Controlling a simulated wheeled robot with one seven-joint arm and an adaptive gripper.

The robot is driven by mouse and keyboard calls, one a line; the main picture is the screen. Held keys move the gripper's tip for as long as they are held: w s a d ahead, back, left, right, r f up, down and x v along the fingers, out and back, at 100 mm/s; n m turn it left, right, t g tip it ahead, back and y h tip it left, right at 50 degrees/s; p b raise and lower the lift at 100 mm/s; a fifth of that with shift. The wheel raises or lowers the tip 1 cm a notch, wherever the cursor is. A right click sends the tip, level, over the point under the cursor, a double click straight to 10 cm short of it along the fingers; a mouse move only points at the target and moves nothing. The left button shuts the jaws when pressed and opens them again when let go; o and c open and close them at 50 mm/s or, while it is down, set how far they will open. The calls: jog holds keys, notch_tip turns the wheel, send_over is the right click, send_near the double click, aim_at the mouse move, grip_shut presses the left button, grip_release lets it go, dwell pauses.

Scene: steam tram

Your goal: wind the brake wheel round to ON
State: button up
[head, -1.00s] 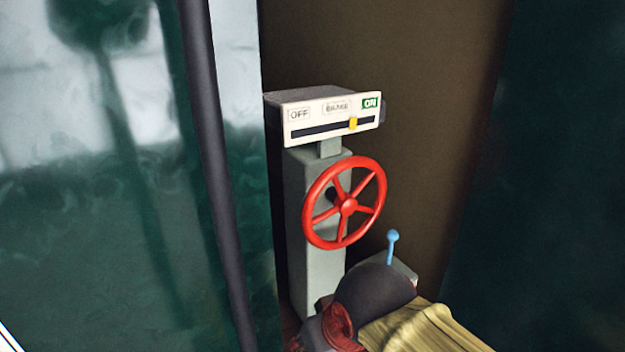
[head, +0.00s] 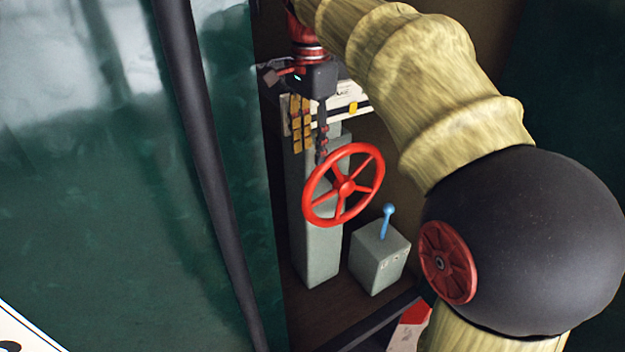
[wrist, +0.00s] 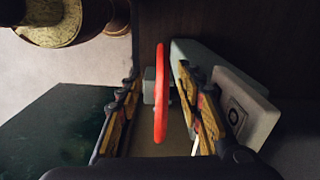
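The red brake wheel (head: 343,187) stands upright on a grey post (head: 318,255). Above it is the white brake indicator plate (head: 363,98), with its yellow marker (head: 353,108) towards the right. My arm and gripper hide much of the plate, including the OFF and ON labels. My gripper (head: 311,152) points down at the wheel's upper left. In the wrist view the wheel (wrist: 160,95) is edge-on between the two spread fingers of my gripper (wrist: 158,105), with a gap on each side. Whether the fingers touch the rim cannot be told.
A grey box (head: 380,258) with a blue lever (head: 387,222) stands right of the post. A dark pole (head: 205,165) and a green panel (head: 110,230) are on the left. A dark brown wall is behind.

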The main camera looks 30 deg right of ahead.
aim_at(313, 174)
jog(key=shift+w+d+r+m, duration=0.3)
jog(key=shift+w+d+m, duration=0.2)
jog(key=shift+m, duration=0.1)
notch_tip(313, 174, down, 12)
jog(key=shift+s+r, duration=0.1)
grip_shut()
dwell(0.5)
dwell(0.5)
